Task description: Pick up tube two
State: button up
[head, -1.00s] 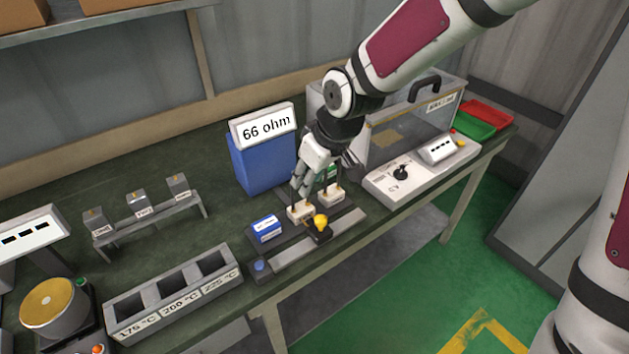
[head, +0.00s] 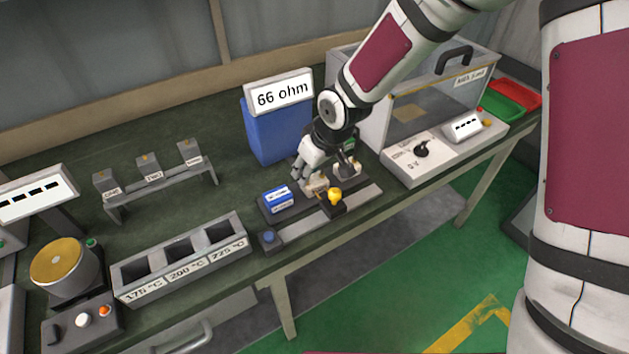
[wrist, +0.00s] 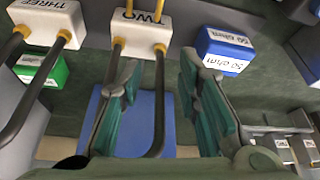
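Tube two is a white block (wrist: 142,38) labelled TWO at the top of the wrist view, with yellow pins and two dark rods. In the head view its white block (head: 317,186) stands on the dark bench fixture. My gripper (head: 308,177) is right at it, partly covering it. In the wrist view my gripper (wrist: 158,70) is open. Its left finger overlaps tube two's left rod, and the right rod shows between the fingers. I see no contact. Tube three, block (wrist: 47,22) labelled THREE, is left of tube two in the wrist view and right of it in the head view (head: 347,170).
A blue 50 ohm block (head: 278,199) and a yellow bulb (head: 335,195) are close to tube two. A tall blue box (head: 278,135) reading 66 ohm stands behind. A transparent case (head: 420,100) is to the right. A three-slot holder (head: 180,262) is at the left front.

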jog(key=shift+x, duration=1.2)
grip_shut()
jog(key=shift+r, duration=0.1)
